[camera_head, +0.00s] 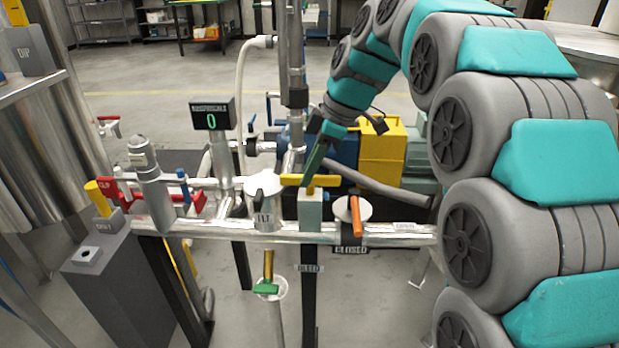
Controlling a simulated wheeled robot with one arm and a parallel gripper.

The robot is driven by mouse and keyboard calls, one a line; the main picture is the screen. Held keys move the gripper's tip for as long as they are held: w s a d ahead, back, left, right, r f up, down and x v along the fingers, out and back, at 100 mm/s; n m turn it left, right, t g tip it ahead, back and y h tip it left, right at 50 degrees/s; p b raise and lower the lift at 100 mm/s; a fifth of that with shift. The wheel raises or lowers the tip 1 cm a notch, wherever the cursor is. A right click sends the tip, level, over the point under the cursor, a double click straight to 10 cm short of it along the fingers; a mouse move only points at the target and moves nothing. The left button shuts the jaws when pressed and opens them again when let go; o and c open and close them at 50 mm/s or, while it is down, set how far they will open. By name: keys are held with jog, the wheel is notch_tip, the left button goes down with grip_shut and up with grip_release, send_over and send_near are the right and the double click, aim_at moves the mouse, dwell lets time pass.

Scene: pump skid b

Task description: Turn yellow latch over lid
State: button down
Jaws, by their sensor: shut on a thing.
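The yellow latch (295,180) is a flat bar on top of a grey-green post (310,212). It lies crosswise, with its left end at the right edge of the lid (263,185) in the picture. I cannot tell how far it overlaps the lid. The lid is a pale round cap on the filter pot marked "FILT" (265,218). My gripper (312,176) comes down from the upper right and is shut on the latch near its middle. The fingertips are small and partly merge with the latch.
An orange-handled valve (356,218) stands right of the post. A green-and-yellow handle (267,278) sits below the pot. A display reading 0 (211,114) and a grey cylinder (150,180) stand left. A yellow box (383,153) is behind; my arm fills the right.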

aim_at(325, 176)
dwell(0.3)
jog(key=c, duration=0.9)
grip_release()
jog(key=shift+o, duration=0.2)
jog(key=shift+r, duration=0.1)
jog(key=shift+v, duration=3.85)
